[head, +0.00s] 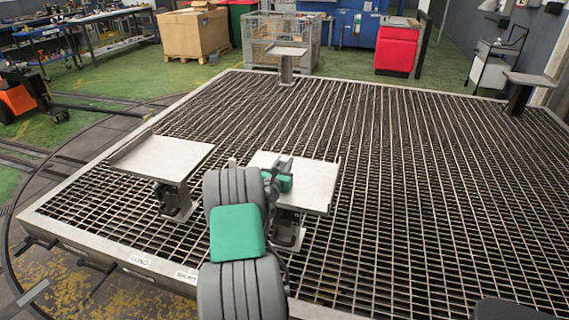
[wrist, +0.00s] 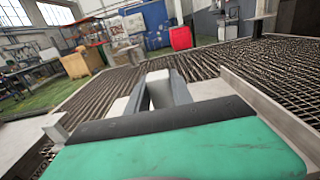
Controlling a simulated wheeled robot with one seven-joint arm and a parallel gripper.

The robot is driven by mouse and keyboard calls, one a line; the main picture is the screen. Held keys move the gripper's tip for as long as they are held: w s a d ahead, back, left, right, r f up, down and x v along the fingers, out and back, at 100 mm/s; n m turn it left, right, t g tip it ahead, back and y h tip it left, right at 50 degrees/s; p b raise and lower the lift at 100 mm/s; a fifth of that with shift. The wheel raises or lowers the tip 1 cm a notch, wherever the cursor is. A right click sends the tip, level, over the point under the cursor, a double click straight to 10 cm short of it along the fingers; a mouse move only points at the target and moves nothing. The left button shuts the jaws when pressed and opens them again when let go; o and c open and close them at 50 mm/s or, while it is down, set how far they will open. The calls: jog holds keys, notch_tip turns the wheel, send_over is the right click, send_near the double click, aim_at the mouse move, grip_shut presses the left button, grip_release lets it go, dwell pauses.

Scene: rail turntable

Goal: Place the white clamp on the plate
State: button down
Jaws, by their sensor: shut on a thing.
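My gripper (wrist: 160,90) is shut on a pale piece (wrist: 157,87), which I take to be the white clamp; only a small part of it shows between the two grey fingers. In the head view my gripper (head: 274,170) is over the near right plate (head: 318,180), a light-grey square plate on a post. My arm hides part of that plate, and the clamp cannot be made out clearly there. A second, similar plate (head: 165,155) stands to the left, bare. I cannot tell how high the gripper is above the plate.
The plates stand on a large grated turntable (head: 420,180) with a pale rim. Two more raised plates stand at its far edge (head: 287,50) and far right (head: 530,79). Cardboard boxes (head: 193,33), a wire crate (head: 258,42) and a red cabinet (head: 397,48) stand beyond.

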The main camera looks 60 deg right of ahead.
jog(key=c, duration=1.1)
grip_release()
jog(key=shift+f, duration=0.1)
jog(key=shift+r, duration=0.2)
jog(key=s+a, duration=0.2)
jog(key=a, duration=1)
jog(key=w+a+m+t+y, duration=0.1)
jog(key=w+a+m+y, duration=0.3)
jog(key=w+a+m, duration=0.45)
jog(key=w+a+m+y, duration=0.3)
jog(key=a+m+y, duration=0.15)
jog(key=a, duration=0.75)
jog(key=s+a+f+m+y, duration=0.1)
jog(key=a+m+y, duration=0.4)
jog(key=a, duration=1.5)
jog(key=s+a+y, duration=0.1)
jog(key=s+a, duration=0.2)
jog(key=a, duration=0.1)
jog(key=s+a+m+g+y, duration=0.1)
jog(key=s+a+y, duration=0.1)
jog(key=a, duration=0.3)
jog(key=s+a+g+y, duration=0.1)
jog(key=s+a, duration=0.3)
jog(key=s, duration=0.1)
jog(key=shift+a+r+y+b, duration=0.25)
jog(key=shift+a+r+b, duration=0.05)
jog(key=shift+a+b, duration=0.1)
